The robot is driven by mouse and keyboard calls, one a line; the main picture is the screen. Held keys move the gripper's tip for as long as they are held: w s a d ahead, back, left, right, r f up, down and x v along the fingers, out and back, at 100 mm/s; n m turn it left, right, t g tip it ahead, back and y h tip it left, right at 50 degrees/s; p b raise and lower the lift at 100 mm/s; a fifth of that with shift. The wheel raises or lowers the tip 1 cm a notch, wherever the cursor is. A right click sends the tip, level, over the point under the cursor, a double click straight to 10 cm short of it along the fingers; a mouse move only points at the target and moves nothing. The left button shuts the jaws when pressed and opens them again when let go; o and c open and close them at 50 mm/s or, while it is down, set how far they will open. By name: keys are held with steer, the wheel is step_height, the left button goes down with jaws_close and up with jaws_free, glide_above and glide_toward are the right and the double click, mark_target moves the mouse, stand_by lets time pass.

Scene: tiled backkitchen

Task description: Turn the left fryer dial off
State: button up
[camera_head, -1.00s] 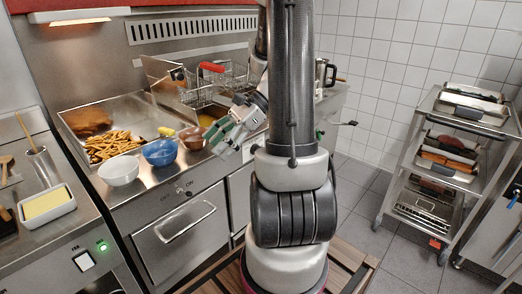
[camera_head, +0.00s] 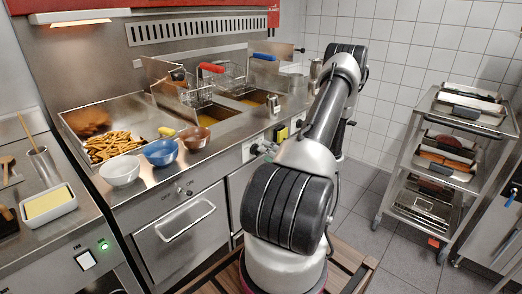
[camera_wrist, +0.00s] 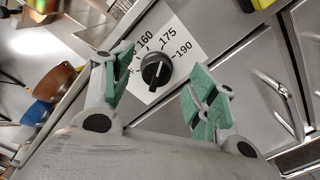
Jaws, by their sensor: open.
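A black round fryer dial (camera_wrist: 156,71) sits on a white label marked 160, 175 and 190 in the wrist view. Its raised ridge runs roughly up and down in that picture; I cannot tell for sure which mark it points to. My gripper (camera_wrist: 162,78) is open, with one green-padded finger left of the dial and the other to its right. The fingers appear apart from the dial. In the head view my arm hides most of the gripper. The fryer's left oil well (camera_head: 214,114) and right oil well (camera_head: 254,97) lie above the front panel.
A white bowl (camera_head: 119,171), a blue bowl (camera_head: 161,153) and a brown bowl (camera_head: 194,139) stand on the counter edge left of the dials. Fries (camera_head: 112,145) lie in the tray behind. A rack trolley (camera_head: 433,185) stands at the right.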

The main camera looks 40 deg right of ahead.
steer(key=shift+w+a, duration=0.15)
steer(key=shift+w, duration=1.85)
steer(key=c, duration=0.9)
